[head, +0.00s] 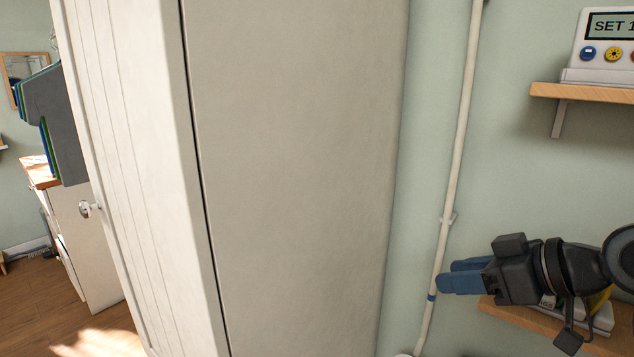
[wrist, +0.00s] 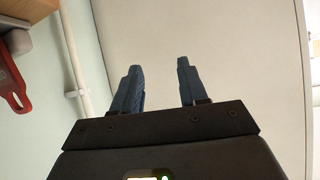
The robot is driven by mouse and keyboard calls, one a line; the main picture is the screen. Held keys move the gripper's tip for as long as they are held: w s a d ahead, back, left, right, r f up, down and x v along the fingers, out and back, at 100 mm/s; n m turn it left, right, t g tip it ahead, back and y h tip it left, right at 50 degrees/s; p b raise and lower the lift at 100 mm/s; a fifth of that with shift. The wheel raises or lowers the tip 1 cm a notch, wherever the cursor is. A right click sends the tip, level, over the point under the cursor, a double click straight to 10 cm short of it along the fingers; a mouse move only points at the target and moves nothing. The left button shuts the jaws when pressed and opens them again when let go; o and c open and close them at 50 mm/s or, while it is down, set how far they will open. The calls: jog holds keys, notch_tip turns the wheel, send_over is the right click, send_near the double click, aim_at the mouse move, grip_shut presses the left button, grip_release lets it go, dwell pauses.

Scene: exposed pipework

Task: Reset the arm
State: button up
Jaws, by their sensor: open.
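My gripper (head: 440,276) is at the lower right of the head view, with its blue fingers pointing left. It is in front of the wall pipe and the lower shelf. In the wrist view my gripper (wrist: 158,75) shows two blue fingers standing apart with nothing between them. Beyond the fingers is the plain side of a large pale cabinet (wrist: 210,35). The fingers look clear of it.
The tall cabinet (head: 295,170) fills the middle. A white pipe (head: 460,130) runs down the wall beside it. An upper shelf (head: 590,92) holds a display box (head: 605,45). A lower shelf (head: 540,325) lies behind my gripper. A red object (wrist: 12,82) shows at the wrist view's left.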

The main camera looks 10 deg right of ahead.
jog(key=a+f+m+t, duration=0.1)
jog(key=a+m+t, duration=0.2)
jog(key=a, duration=0.4)
jog(key=s+a+f+m+t+h, duration=0.3)
jog(key=s+a+f+m+h, duration=0.2)
jog(key=s+f+m, duration=0.45)
jog(key=s+f+n+g+h, duration=0.15)
jog(key=s+f, duration=0.25)
jog(key=s, duration=1.1)
jog(key=s+d+r+n, duration=0.1)
jog(key=s+d+n, duration=0.1)
jog(key=s, duration=0.5)
jog(key=s+d+r+n, duration=0.2)
jog(key=s+d+n, duration=0.1)
jog(key=s, duration=0.4)
jog(key=shift+r+t, duration=0.15)
jog(key=shift+t, duration=0.2)
